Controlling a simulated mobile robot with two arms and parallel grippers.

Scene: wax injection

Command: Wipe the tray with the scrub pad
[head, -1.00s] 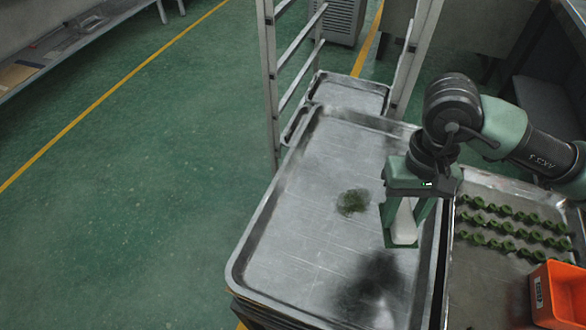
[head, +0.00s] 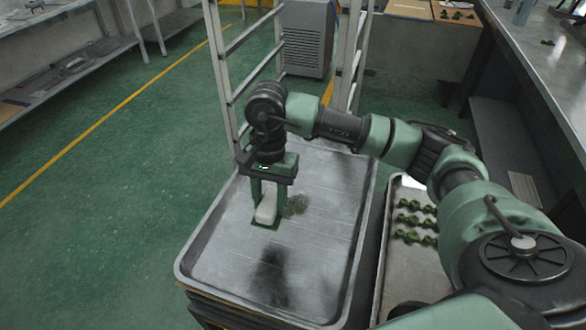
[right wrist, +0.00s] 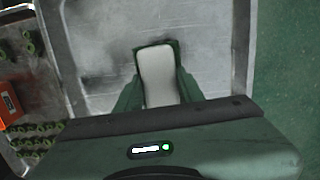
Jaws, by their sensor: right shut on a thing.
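The metal tray (head: 215,250) lies flat in the middle of the head view. My right gripper (head: 267,208) is shut on the scrub pad (head: 266,208), which has a white block-like body and a green underside. The pad is low over the tray's left half, just left of the green smear; I cannot tell whether it touches. In the right wrist view the pad (right wrist: 158,75) sits between the fingers, its green edge showing at the far end. My left gripper is not in view.
A second tray with rows of green pieces (head: 415,220) stands to the right. A metal rack frame (head: 222,80) rises behind the tray. An orange box (right wrist: 10,105) shows in the right wrist view. Green floor (head: 110,200) is open on the left.

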